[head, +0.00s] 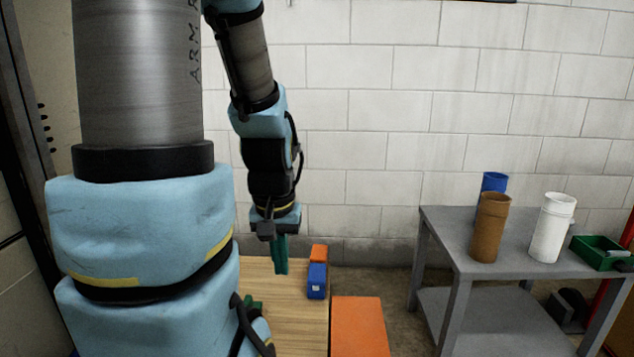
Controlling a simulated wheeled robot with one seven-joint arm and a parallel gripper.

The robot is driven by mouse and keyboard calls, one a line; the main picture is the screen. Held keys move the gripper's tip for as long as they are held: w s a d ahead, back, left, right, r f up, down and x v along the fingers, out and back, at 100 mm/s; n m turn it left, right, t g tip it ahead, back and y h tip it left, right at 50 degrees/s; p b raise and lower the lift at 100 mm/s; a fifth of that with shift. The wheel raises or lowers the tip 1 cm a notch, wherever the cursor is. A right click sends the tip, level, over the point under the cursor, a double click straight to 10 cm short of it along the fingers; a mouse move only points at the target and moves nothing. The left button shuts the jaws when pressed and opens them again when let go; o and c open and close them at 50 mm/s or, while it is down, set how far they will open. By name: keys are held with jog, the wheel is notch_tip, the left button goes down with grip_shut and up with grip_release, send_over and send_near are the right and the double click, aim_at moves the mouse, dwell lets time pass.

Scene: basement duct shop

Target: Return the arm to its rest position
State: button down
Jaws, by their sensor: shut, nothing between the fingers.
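My arm hangs down in front of the block wall in the head view, its upper links filling the left side. My gripper (280,268) points downward above the back part of a wooden work surface (285,320). Its green fingers are shut with nothing held. The lower part of the surface on the left is hidden behind my arm.
A blue box (317,281) and an orange block (319,252) sit near the gripper. A larger orange block (359,327) is in front.

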notch_tip(320, 180, up, 19)
jog(key=p, duration=1.7)
jog(key=shift+r, duration=0.2)
